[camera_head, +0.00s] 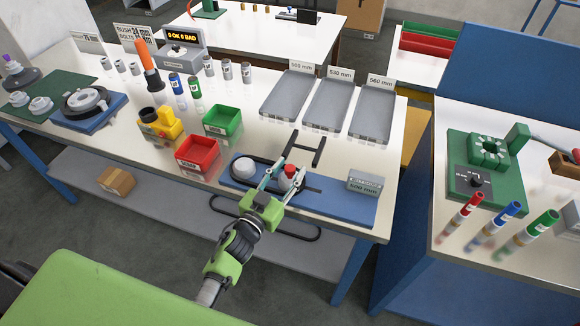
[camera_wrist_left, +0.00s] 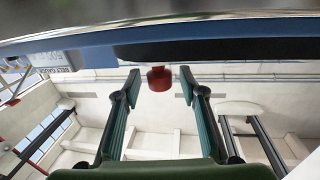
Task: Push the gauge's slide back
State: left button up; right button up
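The gauge is a blue base (camera_head: 340,208) along the front edge of the workbench, with a grey display block (camera_head: 366,183) reading 500 mm at its right end. A white round pulley (camera_head: 243,168) is at its left. A red knob (camera_head: 290,171) on a pale round part, apparently the slide, stands right of it; the red knob also shows in the left wrist view (camera_wrist_left: 160,78). My left gripper (camera_head: 284,174) is open, its fingers on either side of the knob with gaps visible in the wrist view. My right gripper is out of view.
A red bin (camera_head: 198,153) and a green bin (camera_head: 222,121) stand left of the gauge. Grey trays (camera_head: 328,105) lie behind it. A black loop (camera_head: 300,236) shows below the bench front.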

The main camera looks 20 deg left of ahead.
pick_arm(q)
jog(key=shift+w+d, duration=0.1)
jog(key=shift+w, duration=0.35)
grip_shut()
jog(key=shift+w+a+p, duration=0.1)
jog(key=shift+a+p, duration=0.3)
jog(key=shift+a, duration=1.9)
jog(key=shift+c, duration=2.2)
grip_release()
jog(key=o, duration=0.4)
jog(key=shift+o, duration=0.2)
jog(key=shift+a, duration=0.1)
